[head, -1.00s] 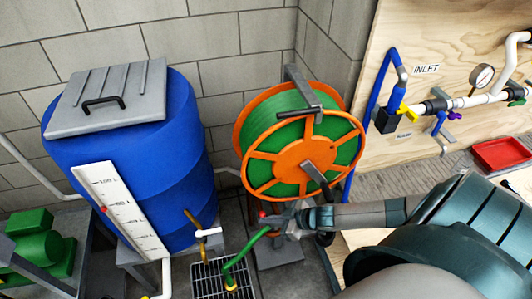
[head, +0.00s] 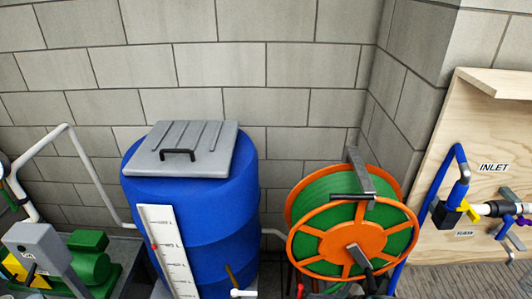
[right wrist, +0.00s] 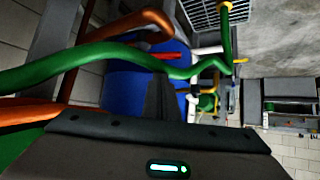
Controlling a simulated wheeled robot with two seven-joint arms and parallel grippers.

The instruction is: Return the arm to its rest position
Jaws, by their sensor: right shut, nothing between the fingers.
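My right gripper (right wrist: 162,85) shows in the right wrist view as a dark, narrow pair of fingers beyond the dark wrist body. It is shut and empty. A green hose (right wrist: 130,52) crosses that view in front of the fingers; I cannot tell whether they touch. The orange reel (head: 348,229) with green hose wound on it stands at the lower right of the head view, its crank pointing down. My right arm is mostly out of the head view. My left gripper is in neither view.
A blue barrel (head: 215,224) with a grey lid (head: 198,164) stands left of the reel; the barrel also shows in the right wrist view (right wrist: 125,84). A green pump (head: 92,258) is at far left. The wooden INLET panel (head: 480,130) is at right. A floor grate (right wrist: 205,12) shows at the wrist view's top.

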